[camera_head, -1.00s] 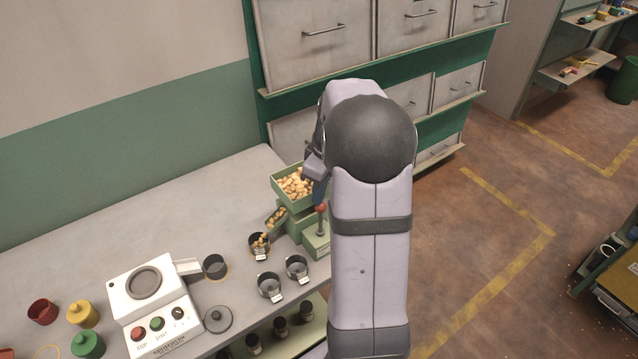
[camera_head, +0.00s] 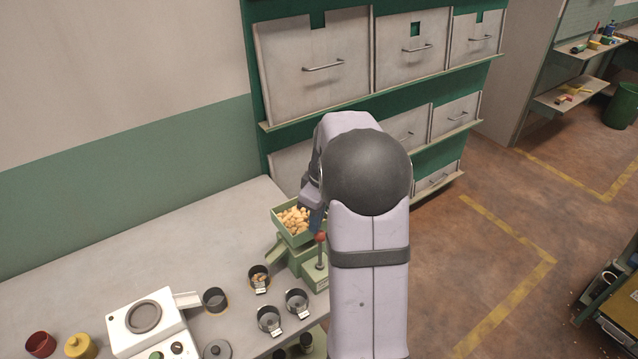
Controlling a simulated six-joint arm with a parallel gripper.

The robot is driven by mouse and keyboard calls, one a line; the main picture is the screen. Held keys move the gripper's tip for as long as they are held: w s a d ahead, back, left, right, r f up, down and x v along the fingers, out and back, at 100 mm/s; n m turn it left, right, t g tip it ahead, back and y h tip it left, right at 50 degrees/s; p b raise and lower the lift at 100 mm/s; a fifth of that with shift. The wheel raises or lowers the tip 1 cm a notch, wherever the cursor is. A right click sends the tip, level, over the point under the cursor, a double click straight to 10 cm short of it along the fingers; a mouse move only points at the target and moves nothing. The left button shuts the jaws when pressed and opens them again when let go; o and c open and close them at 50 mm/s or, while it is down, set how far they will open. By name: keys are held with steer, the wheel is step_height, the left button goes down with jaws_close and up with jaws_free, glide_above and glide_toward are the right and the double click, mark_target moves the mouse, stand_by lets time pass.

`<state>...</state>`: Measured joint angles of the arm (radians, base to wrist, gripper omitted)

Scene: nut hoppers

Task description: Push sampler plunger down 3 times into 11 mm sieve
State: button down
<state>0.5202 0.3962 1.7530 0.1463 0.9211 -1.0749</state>
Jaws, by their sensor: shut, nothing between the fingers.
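The green sampler stands at the right end of the table. Its top tray (camera_head: 294,222) is full of nuts, and its short chute (camera_head: 278,248) looks empty. The plunger's red knob (camera_head: 321,237) sits on a thin upright stem, which looks raised above the green base (camera_head: 316,276). My gripper (camera_head: 316,224) is shut and empty, pointing down just above the knob; whether they touch is unclear. A dark sieve cup (camera_head: 259,279) with a white label and some nuts inside stands below the chute. The label is too small to read.
Two more labelled cups (camera_head: 269,320) (camera_head: 297,304) stand in front. A white machine (camera_head: 147,322), a dark cup (camera_head: 215,299) on a yellow ring and a grey lid (camera_head: 217,349) are left. Drawers (camera_head: 313,65) rise behind. The table's back left is clear.

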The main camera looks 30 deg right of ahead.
step_height(320, 180, up, 12)
steer(key=b, duration=0.2)
steer(key=shift+s+d+f, duration=0.15)
steer(key=shift+s+d, duration=0.1)
steer(key=shift+s, duration=0.1)
steer(key=shift+d, duration=0.1)
stand_by(0.7)
steer(key=s+d+f+m+b, duration=0.1)
steer(key=s+d+f+m, duration=0.2)
steer(key=d, duration=0.8)
steer(key=a+r+m+y, duration=0.2)
steer(key=a+r+m, duration=0.3)
steer(key=m, duration=0.2)
steer(key=shift+s+m+y, duration=0.15)
steer(key=shift+m+y, duration=0.25)
steer(key=shift+a+r, duration=0.1)
